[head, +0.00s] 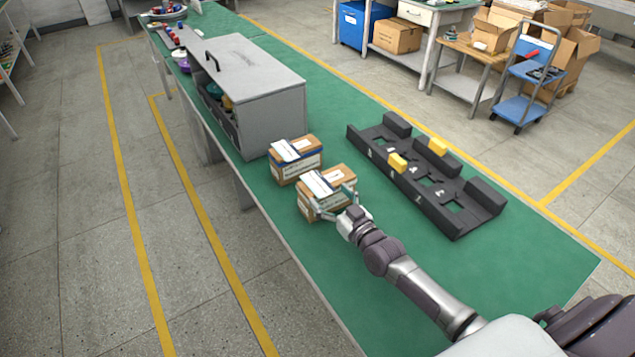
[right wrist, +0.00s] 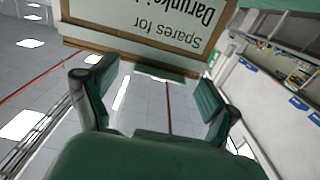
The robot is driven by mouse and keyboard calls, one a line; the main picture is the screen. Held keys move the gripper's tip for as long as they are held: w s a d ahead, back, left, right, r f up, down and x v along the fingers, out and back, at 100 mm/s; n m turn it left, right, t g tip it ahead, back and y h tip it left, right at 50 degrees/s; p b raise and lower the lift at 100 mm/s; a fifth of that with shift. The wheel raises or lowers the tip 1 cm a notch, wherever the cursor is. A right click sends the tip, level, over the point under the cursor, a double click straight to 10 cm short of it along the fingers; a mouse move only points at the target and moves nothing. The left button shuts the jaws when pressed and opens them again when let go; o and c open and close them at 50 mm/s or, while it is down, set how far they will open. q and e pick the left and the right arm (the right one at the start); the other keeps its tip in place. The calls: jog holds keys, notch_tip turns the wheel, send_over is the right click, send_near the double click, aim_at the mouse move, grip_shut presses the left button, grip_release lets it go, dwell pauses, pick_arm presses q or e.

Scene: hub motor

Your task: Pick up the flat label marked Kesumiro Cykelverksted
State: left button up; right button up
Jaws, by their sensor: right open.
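Two cardboard boxes stand on the green table in the head view. The back box (head: 297,168) has a blue band and a white flat label (head: 289,150) on top. The front box (head: 341,178) also has a white flat label (head: 318,184) on top. The print on both flat labels is too small to read, so I cannot tell which says Kesumiro Cykelverksted. My right gripper (head: 333,204) is open at the front box's near side. In the right wrist view its fingers (right wrist: 152,98) are apart and empty, with a white panel (right wrist: 165,22) reading "Spares for Darunki…" beyond them.
A black fixture (head: 425,192) with slots and yellow blocks (head: 397,160) lies right of the boxes. A grey cabinet (head: 272,105) stands behind them on the table. The green table (head: 520,270) is bare at the near right.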

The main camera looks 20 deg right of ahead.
jog(key=shift+s, duration=0.1)
jog(key=shift+c, duration=0.3)
jog(key=c, duration=0.8)
pick_arm(q)
jog(key=shift+s+a, duration=0.3)
jog(key=shift+s, duration=0.15)
